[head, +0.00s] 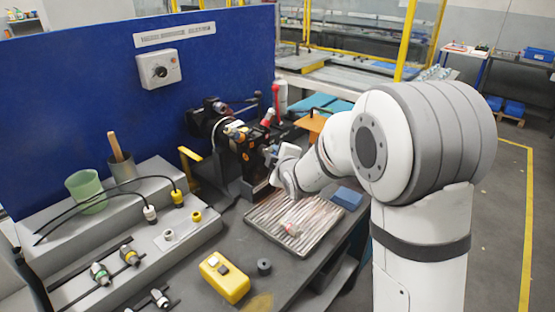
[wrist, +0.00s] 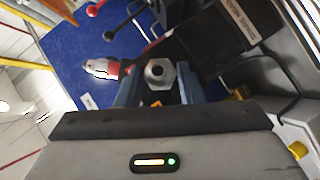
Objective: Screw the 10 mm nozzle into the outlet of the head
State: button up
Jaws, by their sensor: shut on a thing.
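My gripper (wrist: 159,85) is shut, its two blue fingers on either side of a metallic hex-shaped nozzle (wrist: 158,71) with a round hole. Its size cannot be read. In the head view my gripper (head: 273,158) is close to the front of the dark head assembly (head: 245,145), which stands by the blue panel. The nozzle is not clear there. In the wrist view a dark block (wrist: 205,48), probably part of the head, lies beyond the fingers. I cannot make out the outlet, nor whether the nozzle touches it.
A ribbed metal tray (head: 265,228) with a small pale item lies below my arm. A yellow device (head: 224,277), a dark ring (head: 264,267) and a blue block (head: 347,198) are nearby. Fittings and cables lie on the grey stepped ledge (head: 60,262) at left. A red-handled lever (head: 276,100) stands behind.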

jog(key=shift+w+a, duration=0.1)
jog(key=shift+a, duration=0.1)
jog(key=o, duration=1.1)
jog(key=shift+b+v, duration=0.85)
jog(key=shift+v, duration=3.05)
jog(key=shift+d, duration=0.1)
jog(key=shift+c, duration=0.6)
